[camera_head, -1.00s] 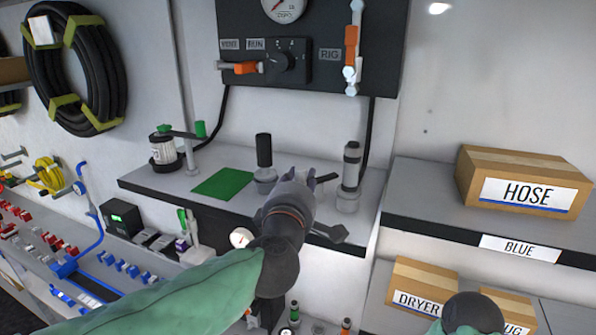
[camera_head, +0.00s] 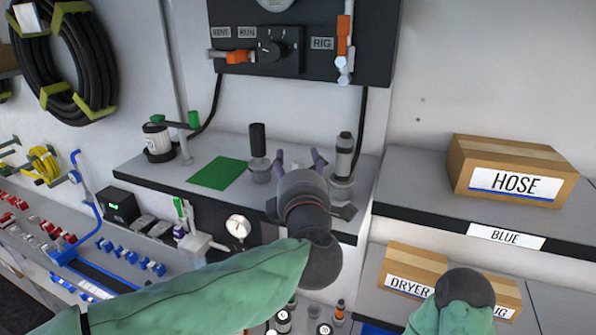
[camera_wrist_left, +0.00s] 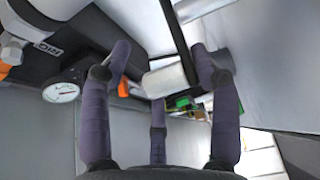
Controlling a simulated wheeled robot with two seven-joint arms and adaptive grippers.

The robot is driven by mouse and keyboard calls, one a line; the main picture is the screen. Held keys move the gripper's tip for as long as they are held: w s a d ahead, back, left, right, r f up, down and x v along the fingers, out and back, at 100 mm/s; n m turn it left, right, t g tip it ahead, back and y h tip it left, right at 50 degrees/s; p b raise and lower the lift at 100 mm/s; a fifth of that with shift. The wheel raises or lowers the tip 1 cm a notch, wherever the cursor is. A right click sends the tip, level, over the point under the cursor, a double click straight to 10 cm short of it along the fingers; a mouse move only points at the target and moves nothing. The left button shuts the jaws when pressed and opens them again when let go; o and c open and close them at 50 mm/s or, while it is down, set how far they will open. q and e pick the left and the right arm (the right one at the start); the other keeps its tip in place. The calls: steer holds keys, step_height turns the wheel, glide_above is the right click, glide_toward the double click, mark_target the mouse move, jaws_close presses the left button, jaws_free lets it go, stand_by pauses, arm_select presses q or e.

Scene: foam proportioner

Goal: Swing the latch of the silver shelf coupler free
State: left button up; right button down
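The silver coupler (camera_head: 342,185) stands upright at the right end of the grey shelf, with a dark upper part. My left gripper (camera_head: 299,160) is in front of the shelf, its fingers spread and pointing toward the wall. Its right fingertip is just left of the coupler; I cannot tell whether they touch. The latch cannot be made out and may be hidden behind the gripper. The left wrist view shows the open fingers (camera_wrist_left: 165,75) with nothing gripped and a pale cylinder (camera_wrist_left: 168,82) beyond them. My right gripper is not in view.
A black-handled fitting (camera_head: 258,150) and a green mat (camera_head: 220,173) are left of the gripper on the shelf (camera_head: 150,182). A black control panel (camera_head: 305,85) hangs above. A HOSE box (camera_head: 512,170) sits on the right shelf. Free wall lies between.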

arm_select(q)
steer(key=shift+s+f, duration=0.1)
steer(key=shift+f, duration=0.1)
stand_by(0.3)
steer(key=shift+s, duration=0.1)
steer(key=shift+s+d, duration=0.1)
steer(key=shift+s, duration=0.1)
steer(key=s, duration=1.1)
steer(key=shift+s+d, duration=0.2)
steer(key=shift+d, duration=0.1)
